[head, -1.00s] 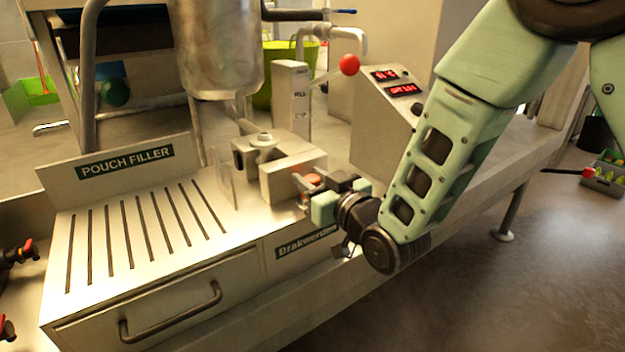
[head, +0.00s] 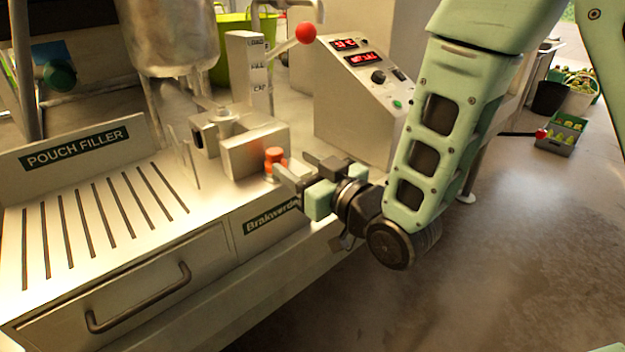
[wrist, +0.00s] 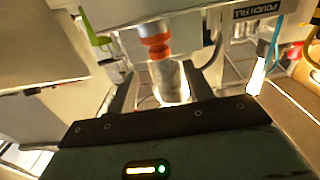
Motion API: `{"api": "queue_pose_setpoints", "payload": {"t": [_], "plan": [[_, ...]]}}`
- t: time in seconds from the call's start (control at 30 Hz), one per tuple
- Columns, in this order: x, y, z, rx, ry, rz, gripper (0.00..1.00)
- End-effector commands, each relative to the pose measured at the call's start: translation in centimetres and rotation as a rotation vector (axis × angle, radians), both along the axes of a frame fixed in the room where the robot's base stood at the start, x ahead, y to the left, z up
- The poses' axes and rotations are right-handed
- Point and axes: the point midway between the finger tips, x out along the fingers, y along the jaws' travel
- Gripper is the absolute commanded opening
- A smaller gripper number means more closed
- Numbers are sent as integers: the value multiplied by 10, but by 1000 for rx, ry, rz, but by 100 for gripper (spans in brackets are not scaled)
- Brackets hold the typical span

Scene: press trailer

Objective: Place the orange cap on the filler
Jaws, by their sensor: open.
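The orange cap (head: 275,158) stands upright at the right end of the pouch filler, close beside a pale metal block (head: 255,150). It also shows in the wrist view (wrist: 155,42), beyond the fingertips and between their lines. My gripper (head: 293,166) is open, with its fingers pointing left toward the cap.
The lever with a red ball (head: 305,32) and the control box (head: 365,95) with red displays stand behind my gripper. A steel tank (head: 170,35) hangs above the filler. The slotted drain top (head: 95,225) on the left is clear. Open floor lies to the right.

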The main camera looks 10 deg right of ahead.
Motion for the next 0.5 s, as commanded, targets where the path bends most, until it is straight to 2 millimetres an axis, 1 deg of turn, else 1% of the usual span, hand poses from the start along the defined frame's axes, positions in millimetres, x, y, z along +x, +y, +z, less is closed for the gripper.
{"api": "queue_pose_setpoints", "payload": {"t": [0.17, 0.27, 0.37, 0.47, 0.5], "plan": [[-2, -1, 0, -4, 8, 1, 51], [-4, 1, -3, -30, 57, 5, 51], [-9, 3, -12, -89, 164, 12, 51], [-24, 3, -23, -173, 308, 25, 51], [-32, 3, -27, -209, 369, 33, 51]]}}
